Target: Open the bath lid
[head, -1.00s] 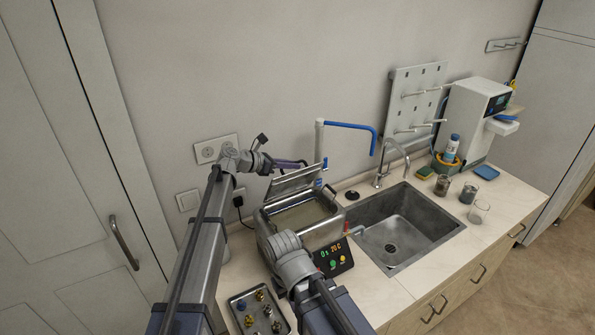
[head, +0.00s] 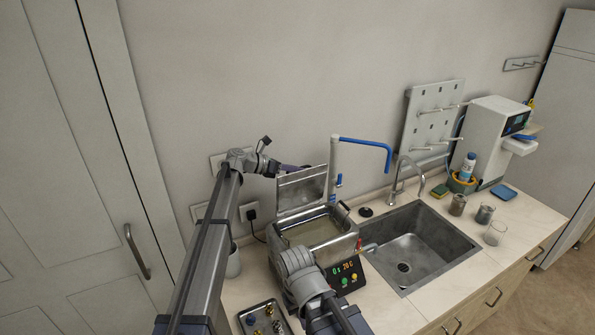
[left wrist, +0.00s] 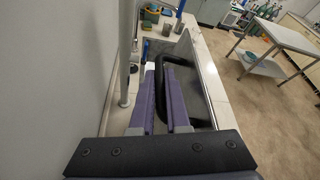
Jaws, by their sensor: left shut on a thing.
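The metal water bath (head: 352,240) stands on the counter with its lid (head: 302,190) raised steeply, close to upright, along its back edge. The open basin shows pale liquid inside. My left gripper (head: 290,168) is at the top edge of the lid. In the left wrist view its purple fingers (left wrist: 163,105) are shut on the black loop-shaped lid handle (left wrist: 205,88). The gripped part of the handle is partly hidden between the fingers. My right arm crosses the front of the bath; its gripper fingers do not show.
A tap pipe with a blue arm (head: 362,142) stands just right of the lid. The sink (head: 415,245) lies to the right. A tray of small fittings (head: 262,318) lies at the front. The wall and socket (head: 250,212) are close behind the left arm.

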